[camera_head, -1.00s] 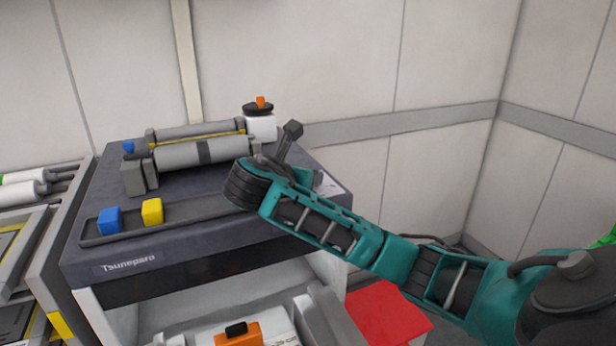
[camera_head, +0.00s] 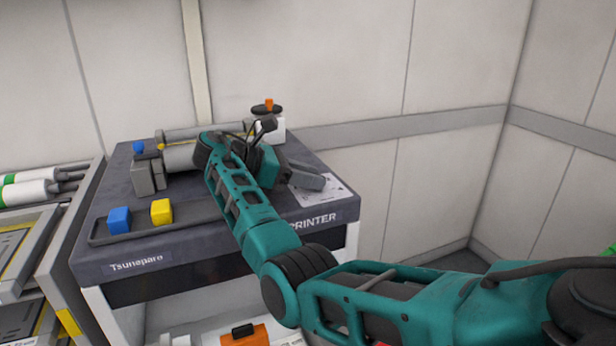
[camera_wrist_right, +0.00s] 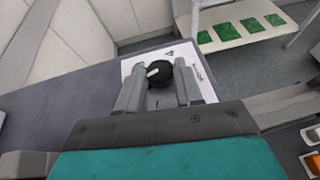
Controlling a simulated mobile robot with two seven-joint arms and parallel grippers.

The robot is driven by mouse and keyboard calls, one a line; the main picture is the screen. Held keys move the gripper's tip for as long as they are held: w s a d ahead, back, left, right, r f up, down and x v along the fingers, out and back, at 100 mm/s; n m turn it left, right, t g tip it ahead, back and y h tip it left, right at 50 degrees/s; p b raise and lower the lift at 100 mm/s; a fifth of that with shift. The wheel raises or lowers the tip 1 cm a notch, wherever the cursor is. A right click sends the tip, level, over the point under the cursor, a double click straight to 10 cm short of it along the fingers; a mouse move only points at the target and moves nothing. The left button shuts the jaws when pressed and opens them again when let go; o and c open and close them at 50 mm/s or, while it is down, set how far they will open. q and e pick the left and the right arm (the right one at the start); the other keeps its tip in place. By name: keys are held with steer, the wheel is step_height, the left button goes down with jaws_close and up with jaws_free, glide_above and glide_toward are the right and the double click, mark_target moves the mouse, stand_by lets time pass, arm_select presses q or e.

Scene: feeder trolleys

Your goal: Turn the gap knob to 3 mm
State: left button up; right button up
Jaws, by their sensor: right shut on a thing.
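The gap knob (camera_wrist_right: 160,73) is black and round with a pale pointer line. It sits on a white plate (camera_wrist_right: 130,66) with dark markings, seen in the right wrist view. The pointer aims to the lower left there; I cannot read the scale value. My right gripper (camera_wrist_right: 158,84) is shut on the knob, one grey finger on each side. In the head view my right gripper (camera_head: 312,182) is over the white plate (camera_head: 326,192) at the printer's right end, and the knob is hidden. My left gripper is not in view.
The printer top (camera_head: 190,232) also holds a tray with a blue block (camera_head: 119,221) and a yellow block (camera_head: 161,211). A white unit with an orange-topped black cap (camera_head: 268,107) stands at the back. My right arm crosses over the rollers and the printer's front edge.

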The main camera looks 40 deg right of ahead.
steer(key=shift+w+m+g+y, duration=0.1)
steer(key=shift+m+g+y, duration=0.4)
steer(key=shift+g, duration=0.1)
steer(key=shift+d+m+g, duration=0.1)
steer(key=shift+m+g, duration=0.2)
steer(key=shift+m, duration=0.1)
steer(key=o, duration=1)
steer(key=shift+o, duration=0.2)
